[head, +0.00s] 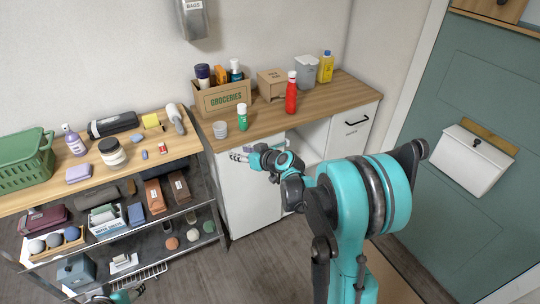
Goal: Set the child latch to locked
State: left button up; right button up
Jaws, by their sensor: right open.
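My right gripper (240,155) is open, at the upper front of the white cabinet (245,200) under the wooden counter. Its fingers point left, and no object shows between them. I cannot tell whether it touches the cabinet front. I cannot make out a child latch; it may be hidden behind the gripper and arm or be too small to see. A small part of my left arm (125,296) shows at the bottom left edge, too cut off to judge its gripper.
The counter (342,87) holds a groceries box (222,98), a red bottle (291,95), a green-white bottle (242,117) and a cup (220,130) near its front edge. A crowded shelf unit (20,201) stands left. A white drawer front (350,132) is right of an open bay.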

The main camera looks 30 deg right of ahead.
jog(key=w+d+f+m+t+h, duration=0.1)
jog(key=w+d+f+t+h, duration=0.15)
jog(key=d+f, duration=0.65)
jog(key=w+d+f+m+t+h, duration=0.1)
jog(key=w+d+f+t, duration=0.2)
jog(key=d+f, duration=0.65)
jog(key=w, duration=0.2)
jog(key=w+b, duration=0.1)
jog(key=w, duration=0.2)
jog(key=w+a, duration=0.1)
jog(key=w, duration=0.1)
jog(key=shift+w+f, duration=0.2)
jog(key=shift+w, duration=0.1)
grip_shut()
